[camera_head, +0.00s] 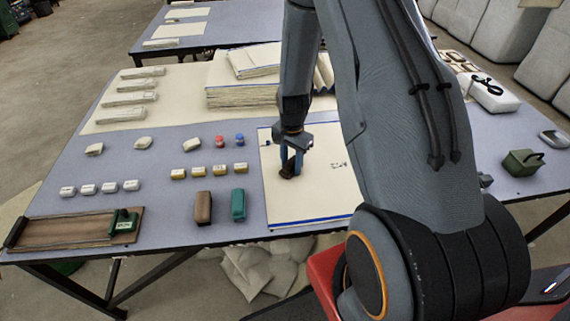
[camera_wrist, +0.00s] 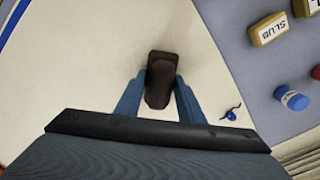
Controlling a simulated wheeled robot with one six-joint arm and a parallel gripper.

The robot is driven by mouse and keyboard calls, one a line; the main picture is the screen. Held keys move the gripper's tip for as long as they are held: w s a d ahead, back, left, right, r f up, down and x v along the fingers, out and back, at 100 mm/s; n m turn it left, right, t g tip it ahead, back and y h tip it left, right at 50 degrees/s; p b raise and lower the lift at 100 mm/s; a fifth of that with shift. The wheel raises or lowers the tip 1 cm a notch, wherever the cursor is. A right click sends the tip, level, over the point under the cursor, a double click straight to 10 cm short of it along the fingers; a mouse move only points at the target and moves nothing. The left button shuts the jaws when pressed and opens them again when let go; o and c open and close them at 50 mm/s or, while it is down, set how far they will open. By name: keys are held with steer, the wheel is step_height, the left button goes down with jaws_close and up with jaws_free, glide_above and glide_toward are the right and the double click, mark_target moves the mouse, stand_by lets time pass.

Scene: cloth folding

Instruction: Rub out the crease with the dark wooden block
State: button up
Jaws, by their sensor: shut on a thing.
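The dark wooden block (camera_head: 287,171) is between the blue fingers of my gripper (camera_head: 291,160), over the cream cloth (camera_head: 300,205) with blue edge stripes. In the wrist view the block (camera_wrist: 160,82) juts out between the fingertips, and my gripper is shut on it. The block appears at or just above the cloth; I cannot tell whether it touches. No crease line is clear; faint shading shows around the block in the wrist view. A small dark-blue mark (camera_wrist: 231,113) lies on the cloth beside the block.
A brown block (camera_head: 203,208) and a teal block (camera_head: 238,205) stand left of the cloth. Stacked cloths (camera_head: 243,95) lie behind. A wooden board (camera_head: 75,230) is at front left.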

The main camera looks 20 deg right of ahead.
mark_target(306, 169)
steer(key=shift+s+d, duration=0.25)
steer(key=shift+d, duration=0.55)
steer(key=shift+s+d, duration=0.3)
steer(key=shift+d, duration=0.55)
steer(key=shift+s+d, duration=0.25)
steer(key=shift+d, duration=0.55)
steer(key=shift+w+a+r, duration=0.1)
steer(key=shift+w+a, duration=0.1)
steer(key=shift+a, duration=0.5)
steer(key=shift+w+a+f, duration=0.1)
steer(key=shift+w+a, duration=0.15)
steer(key=shift+a, duration=0.4)
steer(key=shift+w+a+r, duration=0.1)
steer(key=shift+w+a, duration=0.1)
steer(key=shift+a, duration=0.5)
steer(key=shift+w+a, duration=0.3)
steer(key=shift+a, duration=0.7)
steer(key=shift+w+a, duration=0.25)
steer(key=shift+a, duration=0.7)
steer(key=shift+d, duration=0.1)
